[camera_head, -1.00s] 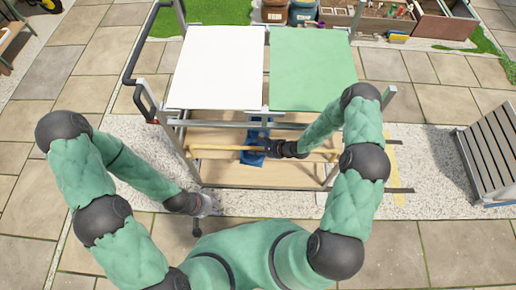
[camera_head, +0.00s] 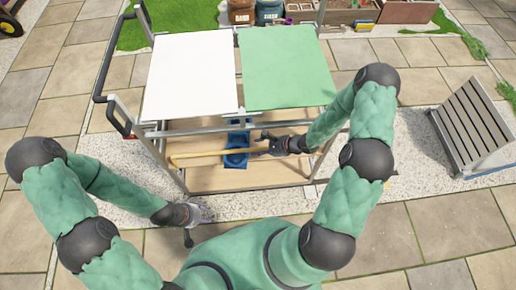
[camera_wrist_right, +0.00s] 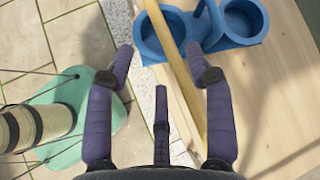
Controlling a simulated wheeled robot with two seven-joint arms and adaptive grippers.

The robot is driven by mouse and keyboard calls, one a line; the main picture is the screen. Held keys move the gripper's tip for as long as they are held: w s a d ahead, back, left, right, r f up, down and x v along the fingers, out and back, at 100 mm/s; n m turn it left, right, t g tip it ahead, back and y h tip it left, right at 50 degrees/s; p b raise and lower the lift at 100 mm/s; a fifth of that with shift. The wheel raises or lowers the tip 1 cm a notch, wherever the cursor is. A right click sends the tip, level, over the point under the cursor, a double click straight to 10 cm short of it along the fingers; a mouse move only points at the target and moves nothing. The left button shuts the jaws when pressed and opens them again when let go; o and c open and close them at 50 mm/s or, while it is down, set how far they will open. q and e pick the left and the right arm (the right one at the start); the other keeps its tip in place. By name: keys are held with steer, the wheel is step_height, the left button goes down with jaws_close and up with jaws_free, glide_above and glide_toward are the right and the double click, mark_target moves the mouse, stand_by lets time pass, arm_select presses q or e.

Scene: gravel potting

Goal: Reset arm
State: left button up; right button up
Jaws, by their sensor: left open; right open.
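My right gripper (camera_head: 265,143) is over the lower shelf of the cart, beside a long wooden pole (camera_head: 205,156). In the right wrist view the right gripper's dark fingers (camera_wrist_right: 158,62) are spread and empty. The pole (camera_wrist_right: 172,45) passes between and beyond them; contact cannot be told. My left gripper (camera_head: 195,213) is low at the left, outside the cart's front edge and away from the cart's contents. It is small in view and holds nothing visible.
The cart has a white top panel (camera_head: 190,72) and a green one (camera_head: 286,66). A blue holder with round cups (camera_wrist_right: 243,18) sits on its wooden shelf (camera_head: 215,180). A slatted rack (camera_head: 474,125) stands at right. Planters and bins line the back. Paving in front is clear.

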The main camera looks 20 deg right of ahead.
stand_by(0.4)
steer(key=s+a+f+n+g+h, duration=0.1)
steer(key=s+a+n+g+h, duration=0.1)
steer(key=s+a+n, duration=0.3)
steer(key=s+a+f+n+g+h, duration=0.1)
steer(key=s+a+n+g, duration=0.3)
steer(key=s+n, duration=0.7)
steer(key=shift+s+a+f+n+h, duration=0.3)
steer(key=shift+s+a+f+h, duration=0.15)
steer(key=shift+a+f, duration=0.4)
steer(key=shift+r, duration=0.1)
steer(key=shift+c, duration=1.2)
steer(key=shift+a, duration=0.1)
steer(key=shift+c, duration=0.3)
